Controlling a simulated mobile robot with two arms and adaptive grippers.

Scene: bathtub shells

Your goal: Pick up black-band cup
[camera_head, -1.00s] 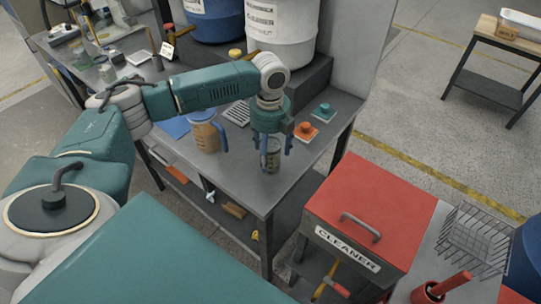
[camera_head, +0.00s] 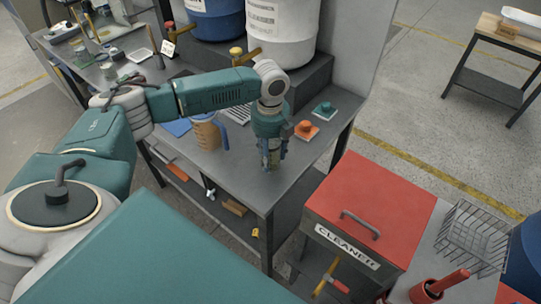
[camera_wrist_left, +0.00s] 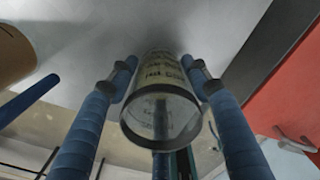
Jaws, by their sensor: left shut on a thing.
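The black-band cup (camera_wrist_left: 160,108) is a clear cylinder with dark lettering and a dark rim band, seen close up in the left wrist view. My left gripper (camera_wrist_left: 159,66) has its blue fingers on both sides of it, shut on it. In the head view the gripper (camera_head: 271,158) points straight down at the front part of the grey workbench (camera_head: 225,178). There the fingers mostly hide the cup, and I cannot tell whether it touches the bench top. My right gripper is not in view.
A tan jug with a blue handle (camera_head: 206,133) stands left of the gripper. Orange (camera_head: 306,129) and green (camera_head: 325,110) knobbed items sit to its right. Large drums (camera_head: 282,32) stand behind. A red cleaner box (camera_head: 370,205) is at the right, across a gap.

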